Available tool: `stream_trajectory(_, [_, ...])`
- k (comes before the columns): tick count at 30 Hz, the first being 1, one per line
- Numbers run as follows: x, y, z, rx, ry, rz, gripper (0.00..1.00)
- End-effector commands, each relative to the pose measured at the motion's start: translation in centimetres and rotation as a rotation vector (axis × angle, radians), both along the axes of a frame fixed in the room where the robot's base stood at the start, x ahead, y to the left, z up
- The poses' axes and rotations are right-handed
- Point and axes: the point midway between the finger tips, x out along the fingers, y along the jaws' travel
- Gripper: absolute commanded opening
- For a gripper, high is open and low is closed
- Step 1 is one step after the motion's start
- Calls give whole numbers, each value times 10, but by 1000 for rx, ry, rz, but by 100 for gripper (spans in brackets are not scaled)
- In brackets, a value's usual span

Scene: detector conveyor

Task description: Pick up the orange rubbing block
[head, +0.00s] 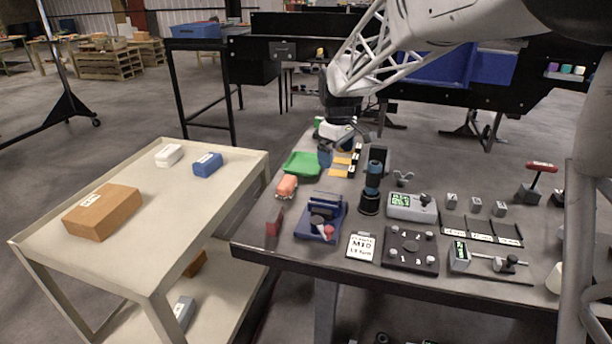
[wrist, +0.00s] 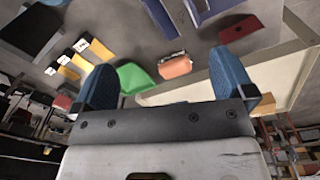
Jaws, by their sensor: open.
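The orange rubbing block (head: 287,186) lies on the dark table near its left edge, just in front of a green tray (head: 301,164). In the wrist view the orange block (wrist: 175,66) shows between and beyond the two blue fingers, beside the green tray (wrist: 134,78). My gripper (head: 333,157) is above the far left part of the table, behind and to the right of the block. In the wrist view my gripper (wrist: 166,82) has its fingers wide apart with nothing between them.
A blue fixture (head: 321,218) and a small red block (head: 273,222) stand in front of the orange block. A dark cylindrical device (head: 371,188) stands to its right. A beige cart (head: 190,222) with boxes is left of the table, across a narrow gap.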

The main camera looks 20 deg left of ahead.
Motion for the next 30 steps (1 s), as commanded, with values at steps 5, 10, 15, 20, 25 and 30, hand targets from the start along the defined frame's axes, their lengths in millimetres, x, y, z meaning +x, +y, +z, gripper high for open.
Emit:
stream_trajectory(5, [25,53,-27,-11,16,119,100])
stream_trajectory(10, [43,102,-53,-20,29,230,100])
stream_trajectory(15, [55,141,-75,-26,39,317,100])
stream_trajectory(20, [59,160,-87,-29,44,360,100])
stream_trajectory(25, [60,165,-89,-29,45,372,100])
stream_trajectory(30, [60,164,-89,-29,45,371,100])
